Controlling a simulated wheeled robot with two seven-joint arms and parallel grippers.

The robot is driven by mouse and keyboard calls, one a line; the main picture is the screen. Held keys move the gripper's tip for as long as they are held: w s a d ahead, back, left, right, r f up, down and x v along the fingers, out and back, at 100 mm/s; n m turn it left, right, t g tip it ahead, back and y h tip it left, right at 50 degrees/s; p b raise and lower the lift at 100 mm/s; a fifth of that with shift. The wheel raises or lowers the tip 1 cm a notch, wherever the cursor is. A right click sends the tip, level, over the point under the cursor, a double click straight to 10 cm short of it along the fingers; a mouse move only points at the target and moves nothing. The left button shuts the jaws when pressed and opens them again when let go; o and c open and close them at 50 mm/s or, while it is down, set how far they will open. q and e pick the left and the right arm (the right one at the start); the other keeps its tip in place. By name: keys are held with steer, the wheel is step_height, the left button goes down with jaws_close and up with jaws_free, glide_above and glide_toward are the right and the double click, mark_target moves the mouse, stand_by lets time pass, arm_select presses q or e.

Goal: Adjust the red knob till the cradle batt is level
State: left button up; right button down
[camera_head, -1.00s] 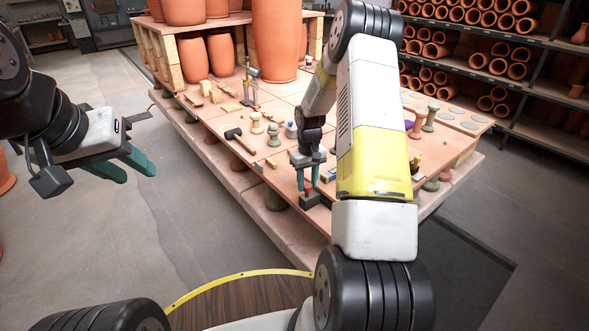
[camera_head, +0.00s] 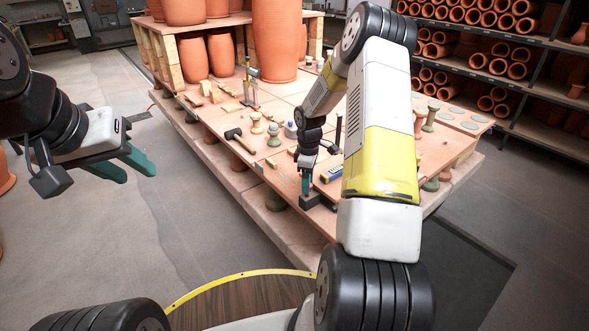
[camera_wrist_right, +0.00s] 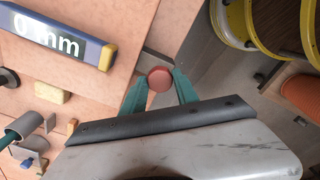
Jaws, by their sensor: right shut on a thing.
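The red knob (camera_wrist_right: 158,79) shows in the right wrist view as a small faceted red disc. It sits between the two teal fingers of my right gripper (camera_wrist_right: 160,90), which is shut on it. In the head view, my right gripper (camera_head: 306,186) is at the table's front corner, above a dark block (camera_head: 311,201), and its fingers hide the knob. A pinkish board (camera_wrist_right: 110,14) beside the knob may be the cradle batt; I cannot judge its tilt. My left gripper (camera_head: 141,170) is open and empty, left of the table.
A mallet (camera_head: 238,138), small stands (camera_head: 273,134) and wooden pieces lie on the table left of and behind my right gripper. Large clay pots (camera_head: 275,40) stand at the back. Shelves of clay pipes (camera_head: 490,60) are at the right.

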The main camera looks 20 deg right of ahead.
steer(key=shift+n, duration=0.6)
steer(key=c, duration=0.9)
jaws_free()
step_height(320, 180, up, 7)
steer(key=shift+r, duration=0.45)
